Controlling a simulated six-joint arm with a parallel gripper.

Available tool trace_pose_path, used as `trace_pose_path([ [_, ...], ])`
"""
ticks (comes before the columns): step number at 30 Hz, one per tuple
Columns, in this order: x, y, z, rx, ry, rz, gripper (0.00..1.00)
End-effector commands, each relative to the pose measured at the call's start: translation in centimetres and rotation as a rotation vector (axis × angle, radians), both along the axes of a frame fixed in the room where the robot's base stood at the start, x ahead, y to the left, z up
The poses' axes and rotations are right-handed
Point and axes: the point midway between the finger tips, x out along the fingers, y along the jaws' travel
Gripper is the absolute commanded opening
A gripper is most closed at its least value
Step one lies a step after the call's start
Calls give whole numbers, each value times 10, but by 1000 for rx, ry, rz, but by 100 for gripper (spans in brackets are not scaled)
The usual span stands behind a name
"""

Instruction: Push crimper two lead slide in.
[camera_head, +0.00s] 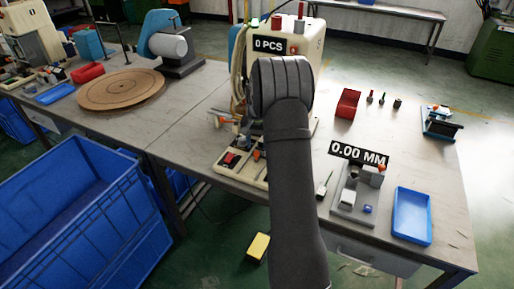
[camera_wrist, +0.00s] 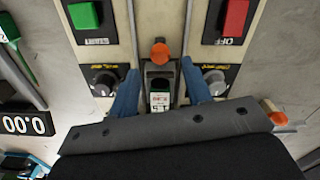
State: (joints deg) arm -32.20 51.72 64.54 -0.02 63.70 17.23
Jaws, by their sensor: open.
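The cream crimping machine (camera_head: 305,45) stands at the back of the bench, under a 0 PCS sign; my arm hides much of its front. In the wrist view, my gripper (camera_wrist: 160,90) is open, its two blue fingers apart and pointing at a cream panel. Between and just beyond them is a narrow dark-framed part with a white label (camera_wrist: 160,102), and an orange knob (camera_wrist: 160,53) stands above it. I cannot tell for sure whether this is the lead slide. Contact between the fingers and this part is not clear. My gripper is hidden in the head view.
Right on the bench are a red bin (camera_head: 347,103), a 0.00 MM gauge (camera_head: 355,190) and a blue tray (camera_head: 411,216). A round wooden board (camera_head: 120,90) lies left.

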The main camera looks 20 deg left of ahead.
Motion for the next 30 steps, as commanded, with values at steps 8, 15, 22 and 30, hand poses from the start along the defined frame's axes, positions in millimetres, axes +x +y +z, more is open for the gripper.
trace_pose_path([
  [8,1,0,71,4,-6,0,45],
  [15,1,0,121,2,-5,0,45],
  [22,1,0,143,2,-4,0,45],
  [30,1,0,146,1,-3,0,45],
])
